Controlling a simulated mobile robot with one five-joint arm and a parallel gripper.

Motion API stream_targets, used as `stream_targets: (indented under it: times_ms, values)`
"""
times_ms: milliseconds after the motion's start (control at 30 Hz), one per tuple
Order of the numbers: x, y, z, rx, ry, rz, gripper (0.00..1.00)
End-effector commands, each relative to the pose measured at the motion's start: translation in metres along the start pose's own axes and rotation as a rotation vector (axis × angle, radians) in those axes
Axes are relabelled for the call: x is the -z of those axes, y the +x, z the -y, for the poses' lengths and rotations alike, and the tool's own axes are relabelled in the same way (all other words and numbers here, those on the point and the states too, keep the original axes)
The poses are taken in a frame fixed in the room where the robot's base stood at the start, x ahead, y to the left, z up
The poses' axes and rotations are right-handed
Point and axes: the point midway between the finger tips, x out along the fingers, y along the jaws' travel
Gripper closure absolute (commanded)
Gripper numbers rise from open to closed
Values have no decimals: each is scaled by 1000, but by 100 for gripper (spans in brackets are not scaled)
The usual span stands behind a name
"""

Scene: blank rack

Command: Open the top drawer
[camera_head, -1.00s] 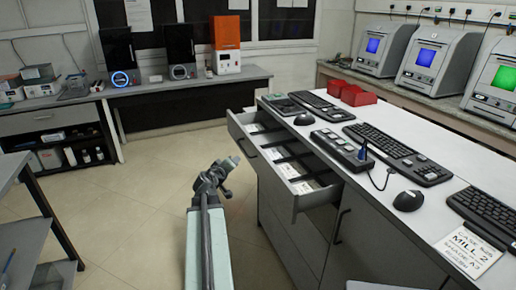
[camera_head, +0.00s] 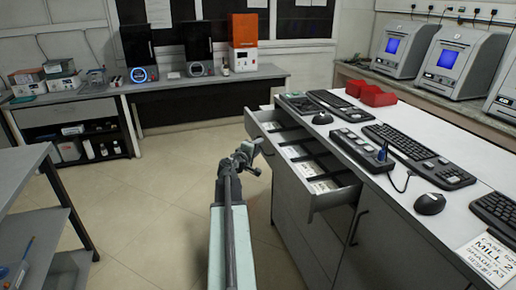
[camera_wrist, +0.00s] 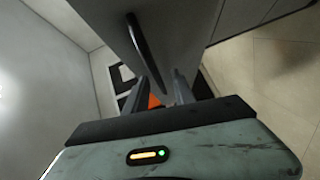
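The top drawer (camera_head: 282,172) of the white-topped cabinet stands pulled out, with small white and dark items inside. In the head view my gripper (camera_head: 252,152) is just left of the drawer's front panel. In the wrist view a grey panel with a dark bar handle (camera_wrist: 145,50) fills the upper middle. My gripper (camera_wrist: 163,80) shows two dark fingers set apart, with an orange patch visible between them. The handle's lower end appears close to the fingertips; I cannot tell whether they touch. The drawer's own handle is hidden in the head view.
The white countertop (camera_head: 440,230) carries keyboards, mice, red boxes (camera_head: 370,93) and a sign. A grey table (camera_head: 25,170) stands at the left. A back bench (camera_head: 190,82) holds machines. Tiled floor (camera_head: 150,200) is clear left of the cabinet.

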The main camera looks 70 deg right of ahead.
Motion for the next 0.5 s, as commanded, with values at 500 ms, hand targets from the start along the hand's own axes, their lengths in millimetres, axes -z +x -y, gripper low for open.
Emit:
stream_targets:
  times_ms: [500]
  values:
    - [0,-1,0,1,1,-1,100]
